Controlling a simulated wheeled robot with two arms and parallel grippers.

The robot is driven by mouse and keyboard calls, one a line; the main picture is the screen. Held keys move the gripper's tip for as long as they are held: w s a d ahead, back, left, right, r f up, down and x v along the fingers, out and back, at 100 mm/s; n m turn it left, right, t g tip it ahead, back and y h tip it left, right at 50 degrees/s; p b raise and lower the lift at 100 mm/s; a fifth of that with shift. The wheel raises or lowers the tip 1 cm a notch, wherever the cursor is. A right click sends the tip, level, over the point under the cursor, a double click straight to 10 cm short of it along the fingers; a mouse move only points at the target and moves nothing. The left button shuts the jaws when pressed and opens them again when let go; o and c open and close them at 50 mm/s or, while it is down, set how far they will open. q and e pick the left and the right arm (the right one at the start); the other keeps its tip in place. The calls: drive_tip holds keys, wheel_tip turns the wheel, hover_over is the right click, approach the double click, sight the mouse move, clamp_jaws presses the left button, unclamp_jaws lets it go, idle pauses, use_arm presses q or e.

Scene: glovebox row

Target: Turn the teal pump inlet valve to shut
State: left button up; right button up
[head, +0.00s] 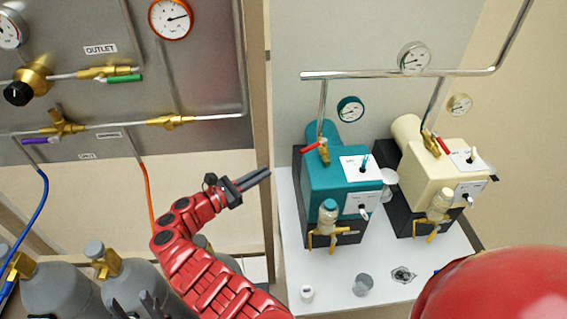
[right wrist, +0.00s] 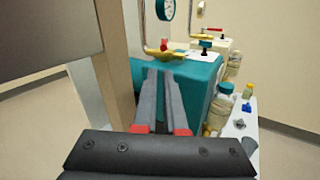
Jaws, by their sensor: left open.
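The teal pump (head: 327,176) stands on the left of the white bench top. Its inlet valve (head: 324,154) is brass, at the foot of a vertical pipe, with a red lever (head: 311,147) pointing left, roughly across the pipe. In the right wrist view the brass valve (right wrist: 156,54) shows beyond my fingertips, by the teal pump (right wrist: 203,82). My right gripper (head: 257,178) is left of the teal pump, apart from the lever, its fingers close together and empty. My left gripper (head: 135,304) is open at the lower left, in front of the grey cylinders, far from the pump.
A cream pump (head: 440,165) with its own red-levered valve (head: 432,144) stands to the right. A post (head: 259,120) rises behind my right gripper. The steel gas panel (head: 205,75) is at left, above grey cylinders (head: 65,290). Small containers (head: 363,285) sit on the bench front.

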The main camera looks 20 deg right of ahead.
drive_tip(key=d+n+t+p, duration=0.1)
drive_tip(key=n, duration=0.1)
drive_tip(key=d+f+n+t+p, duration=0.1)
drive_tip(key=d+n+p, duration=0.1)
drive_tip(key=s+d+f+n+t+p, duration=0.1)
drive_tip(key=d+n+t+p, duration=0.1)
drive_tip(key=n, duration=0.1)
drive_tip(key=shift+y, duration=0.3)
clamp_jaws()
drive_tip(key=s+d+f+n+t+y+p, duration=0.2)
drive_tip(key=s+d+n+t+y+p, duration=0.45)
drive_tip(key=n, duration=0.75)
drive_tip(key=n+p, duration=0.5)
drive_tip(key=p, duration=0.1)
approach(314, 146)
drive_tip(key=d, duration=0.2)
drive_tip(key=s+d+f, duration=0.1)
drive_tip(key=shift+f+t, duration=0.1)
drive_tip(key=shift+t, duration=0.25)
drive_tip(key=w, duration=0.3)
drive_tip(key=shift+w+d+r, duration=0.25)
drive_tip(key=shift+w+d, duration=0.05)
drive_tip(key=shift+w+a+r+y+b, duration=0.1)
drive_tip(key=shift+w+a+y+b, duration=0.05)
drive_tip(key=shift+w, duration=0.3)
drive_tip(key=shift+w+a+y+b, duration=0.1)
drive_tip(key=shift+w+a+b, duration=0.05)
drive_tip(key=shift+w, duration=0.35)
